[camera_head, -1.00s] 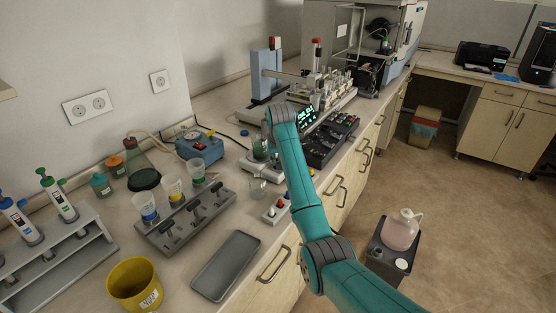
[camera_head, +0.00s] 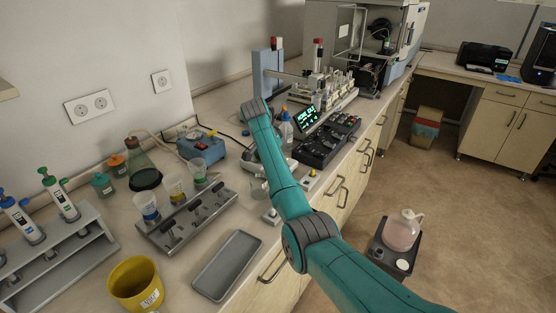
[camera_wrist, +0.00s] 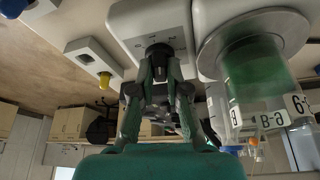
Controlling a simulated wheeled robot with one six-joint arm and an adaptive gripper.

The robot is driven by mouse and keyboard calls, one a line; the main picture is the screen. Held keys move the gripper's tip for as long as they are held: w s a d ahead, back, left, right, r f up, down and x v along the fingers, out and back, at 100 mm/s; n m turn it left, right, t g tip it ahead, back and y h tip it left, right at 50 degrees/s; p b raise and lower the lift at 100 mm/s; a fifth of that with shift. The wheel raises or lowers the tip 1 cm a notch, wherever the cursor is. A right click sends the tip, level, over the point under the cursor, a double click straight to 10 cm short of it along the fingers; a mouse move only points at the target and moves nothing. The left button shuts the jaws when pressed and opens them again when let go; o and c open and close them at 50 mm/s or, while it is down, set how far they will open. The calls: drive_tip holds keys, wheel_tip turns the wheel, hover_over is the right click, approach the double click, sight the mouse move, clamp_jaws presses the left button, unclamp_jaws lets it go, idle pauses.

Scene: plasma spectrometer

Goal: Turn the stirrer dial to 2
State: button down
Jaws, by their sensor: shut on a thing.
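In the wrist view the stirrer (camera_wrist: 132,20) is a white box with a round metal plate, and its dark dial (camera_wrist: 158,50) sits on the front panel. My gripper (camera_wrist: 160,72) is shut on the dial, its fingers on either side. In the head view my teal arm covers most of the stirrer and hides my gripper and the dial.
A small box with a yellow button (camera_wrist: 104,80) is beside the stirrer in the wrist view. In the head view a black control panel with a lit display (camera_head: 306,117) stands to the right. A tube rack (camera_head: 185,222) and grey tray (camera_head: 228,265) lie nearer.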

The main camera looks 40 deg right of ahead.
drive_tip(key=m+g, duration=0.1)
drive_tip(key=m, duration=0.2)
drive_tip(key=m+g, duration=0.1)
drive_tip(key=m, duration=0.1)
drive_tip(key=shift+w+m+y, duration=0.15)
drive_tip(key=shift+m+y, duration=0.15)
drive_tip(key=shift+m, duration=0.1)
idle(0.4)
drive_tip(key=c, duration=1.2)
unclamp_jaws()
drive_tip(key=shift+o, duration=0.2)
drive_tip(key=v, duration=1.2)
drive_tip(key=shift+w, duration=0.2)
drive_tip(key=shift+f, duration=0.15)
